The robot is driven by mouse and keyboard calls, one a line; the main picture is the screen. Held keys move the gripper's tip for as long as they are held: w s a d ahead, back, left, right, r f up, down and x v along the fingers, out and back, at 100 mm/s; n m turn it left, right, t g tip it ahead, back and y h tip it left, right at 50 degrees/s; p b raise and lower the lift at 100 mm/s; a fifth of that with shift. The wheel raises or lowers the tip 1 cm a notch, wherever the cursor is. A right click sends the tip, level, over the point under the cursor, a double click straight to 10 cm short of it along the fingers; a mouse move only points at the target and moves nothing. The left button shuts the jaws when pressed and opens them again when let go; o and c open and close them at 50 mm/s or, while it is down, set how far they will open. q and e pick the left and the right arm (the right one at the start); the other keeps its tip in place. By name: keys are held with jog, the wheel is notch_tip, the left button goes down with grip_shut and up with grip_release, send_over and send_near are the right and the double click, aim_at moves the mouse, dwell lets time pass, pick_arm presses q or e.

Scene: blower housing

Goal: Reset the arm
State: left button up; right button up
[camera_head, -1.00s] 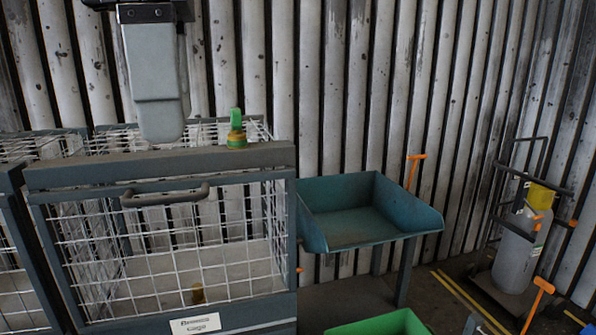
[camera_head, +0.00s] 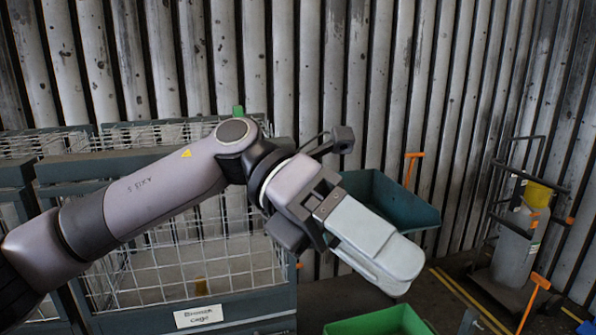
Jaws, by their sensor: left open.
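My left arm reaches in from the left edge, across the front of the wire cage. My left gripper (camera_head: 388,268) is open and points down to the right, in front of the teal tray table. It is seen from the side, so the gap between its pale fingers hardly shows. I see nothing held in it. My right gripper is not in view.
The labelled wire cage (camera_head: 190,318) stands at left, with a green-topped item (camera_head: 238,111) showing behind my arm. The teal tray table (camera_head: 425,214) is behind my gripper. A green bin (camera_head: 385,324) is at the bottom. A cylinder trolley (camera_head: 515,245) stands at right.

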pick_arm(q)
jog(key=w+a+f+n+t+h, duration=0.1)
jog(key=w+f+n+t+h, duration=0.1)
jog(key=w+n+t+h, duration=0.45)
jog(key=w+a+f+n+t+h, duration=0.1)
jog(key=w+f+n+t+h, duration=0.15)
jog(key=n+h, duration=0.7)
jog(key=w+a+f+n+t+y, duration=0.2)
jog(key=a+f+n+t+y, duration=0.2)
jog(key=f+n+t+y, duration=0.45)
jog(key=w+a+f+n+t+y, duration=0.2)
jog(key=a+f+n+t+y, duration=0.3)
jog(key=n+t, duration=0.65)
jog(key=s+a+f+n+g+y, duration=0.2)
jog(key=a+f+n+y, duration=0.25)
jog(key=f, duration=0.45)
jog(key=s+a+f+n+g+y, duration=0.1)
jog(key=s+a+f+n+y, duration=0.15)
jog(key=f+n, duration=0.4)
jog(key=s+a+f+n+g+y, duration=0.1)
jog(key=s+a+f+g+y, duration=0.1)
jog(key=s+f, duration=0.4)
jog(key=s+a+f+n+g+y, duration=0.1)
jog(key=s+a+f+g+y, duration=0.1)
jog(key=s+a+f, duration=0.5)
notch_tip(320, 180, down, 3)
jog(key=shift+s+a+r+g, duration=0.15)
jog(key=shift+s+g, duration=0.05)
jog(key=shift+g, duration=0.7)
